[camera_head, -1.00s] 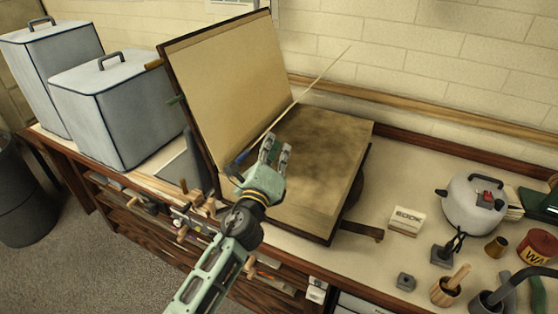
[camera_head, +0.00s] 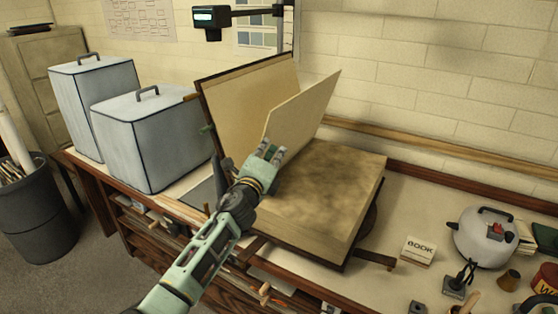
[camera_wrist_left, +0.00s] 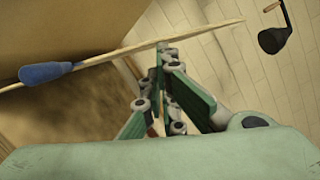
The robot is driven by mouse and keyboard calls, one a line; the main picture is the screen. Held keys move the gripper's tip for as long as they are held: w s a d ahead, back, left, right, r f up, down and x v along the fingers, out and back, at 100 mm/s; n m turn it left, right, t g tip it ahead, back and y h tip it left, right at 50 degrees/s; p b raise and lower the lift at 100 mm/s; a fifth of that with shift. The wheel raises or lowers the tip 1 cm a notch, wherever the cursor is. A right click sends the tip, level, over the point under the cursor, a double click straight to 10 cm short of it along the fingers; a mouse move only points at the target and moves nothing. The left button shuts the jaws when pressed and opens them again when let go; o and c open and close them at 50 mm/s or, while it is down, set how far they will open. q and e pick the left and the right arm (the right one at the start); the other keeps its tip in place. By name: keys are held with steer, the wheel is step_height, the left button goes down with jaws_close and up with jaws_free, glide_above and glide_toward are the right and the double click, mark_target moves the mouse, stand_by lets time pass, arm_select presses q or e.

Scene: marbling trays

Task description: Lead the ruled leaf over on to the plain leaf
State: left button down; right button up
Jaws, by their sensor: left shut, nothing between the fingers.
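A large book-like folder stands open on the bench. Its left cover side (camera_head: 225,95) leans up, and its right side, a brown mottled leaf (camera_head: 330,185), lies flat. A stiff tan leaf (camera_head: 305,108) stands raised between them at the fold; no ruling can be made out on it. In the left wrist view a thin pale edge (camera_wrist_left: 120,53), apparently the leaf's, carries a blue tab (camera_wrist_left: 47,73). My left gripper (camera_head: 271,148) is shut and empty at the raised leaf's near lower part; whether it touches is unclear. My right gripper is out of view.
Two pale blue bins (camera_head: 148,145) stand left of the folder. A dark lamp-like device (camera_head: 212,22) hangs above. The wall is close behind.

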arm_select(q)
steer(key=w+a+r+n, duration=0.2)
steer(key=w+a+n, duration=0.1)
steer(key=w+a, duration=0.5)
steer(key=shift+a+r+y+b, duration=0.3)
steer(key=shift+a+r, duration=0.1)
steer(key=shift+a, duration=1.2)
steer(key=shift+w, duration=0.15)
steer(key=shift+a, duration=0.15)
steer(key=shift+r, duration=0.1)
steer(key=shift+s+a+r, duration=0.25)
steer(key=shift+s+a, duration=0.1)
steer(key=shift+a, duration=0.15)
steer(key=shift+s, duration=0.2)
